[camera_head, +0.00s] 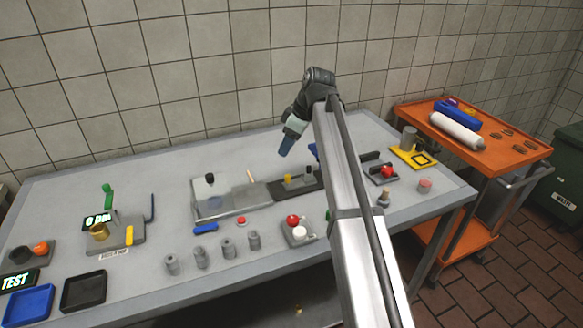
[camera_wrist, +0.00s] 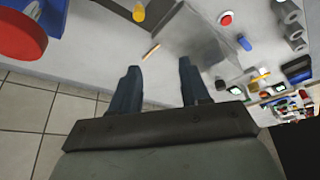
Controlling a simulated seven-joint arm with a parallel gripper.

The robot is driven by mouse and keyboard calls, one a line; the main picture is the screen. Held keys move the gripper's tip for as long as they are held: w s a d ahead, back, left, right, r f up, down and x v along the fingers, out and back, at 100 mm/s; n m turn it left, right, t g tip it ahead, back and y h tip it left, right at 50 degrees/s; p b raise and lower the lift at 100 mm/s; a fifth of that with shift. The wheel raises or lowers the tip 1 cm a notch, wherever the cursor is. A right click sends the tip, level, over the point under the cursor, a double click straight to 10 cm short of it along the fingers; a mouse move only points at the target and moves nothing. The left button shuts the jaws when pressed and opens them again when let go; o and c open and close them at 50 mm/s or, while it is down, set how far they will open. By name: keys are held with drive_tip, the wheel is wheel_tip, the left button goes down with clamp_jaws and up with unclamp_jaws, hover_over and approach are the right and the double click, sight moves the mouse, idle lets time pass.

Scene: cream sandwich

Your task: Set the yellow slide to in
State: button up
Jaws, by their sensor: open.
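A small yellow piece (camera_head: 287,179) stands on a dark base plate (camera_head: 305,190) near the middle of the table, and a yellow knob also shows at the top of the wrist view (camera_wrist: 139,13). A second yellow upright piece (camera_head: 130,235) is on the grey device with a brass cup at the left. I cannot tell for certain which of the two is the yellow slide. My gripper (camera_head: 287,146) is in the air above the table, behind the dark plate. In the wrist view my gripper (camera_wrist: 158,75) has its two dark fingers spread apart with nothing between them.
A clear tray-like housing (camera_head: 218,205) adjoins the dark plate on the left. Several grey cylinders (camera_head: 200,258) stand along the front edge. A red ball (camera_head: 292,220) and other small fixtures are nearby. An orange cart (camera_head: 480,145) stands at the right. The table's back left is clear.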

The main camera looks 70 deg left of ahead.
drive_tip(key=s+d, duration=0.2)
drive_tip(key=s, duration=0.3)
drive_tip(key=m+t+y, duration=0.1)
drive_tip(key=m+t, duration=0.4)
drive_tip(key=m, duration=0.7)
approach(288, 176)
drive_tip(key=shift+m, duration=0.3)
drive_tip(key=x, duration=0.8)
drive_tip(key=shift+a+f, duration=0.2)
drive_tip(key=shift+f, duration=0.1)
drive_tip(key=shift+c, duration=0.4)
clamp_jaws()
